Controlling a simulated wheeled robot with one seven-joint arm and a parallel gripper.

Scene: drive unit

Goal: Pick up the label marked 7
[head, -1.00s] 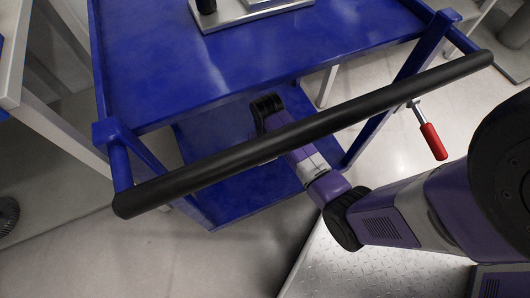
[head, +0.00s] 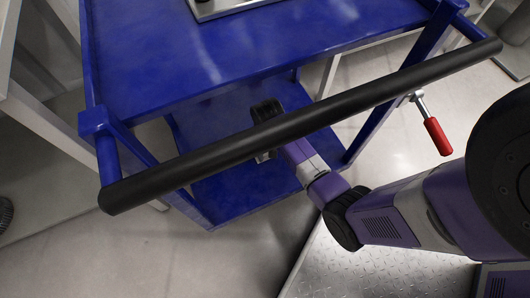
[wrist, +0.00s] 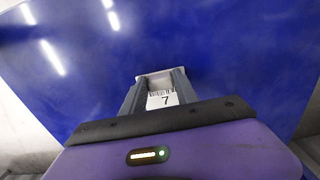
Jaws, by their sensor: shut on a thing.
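The label marked 7 (wrist: 165,99) is a small white piece with a black 7 and short black ruler-like marks. In the wrist view my gripper (wrist: 158,82) is shut on it, with a dark finger on each side of the label. Blue cart surface fills the view beyond the fingers; I cannot tell how far the label is from it. In the head view my arm reaches under the black handle bar to the cart's lower part. The gripper's fingers and the label are hidden there.
The blue cart (head: 230,60) has a black handle bar (head: 300,122) across its near end, over my arm. Its lower shelf (head: 250,190) lies beneath the top. A red-handled clamp (head: 437,136) hangs at the right. A metal tray (head: 225,8) sits on the cart top.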

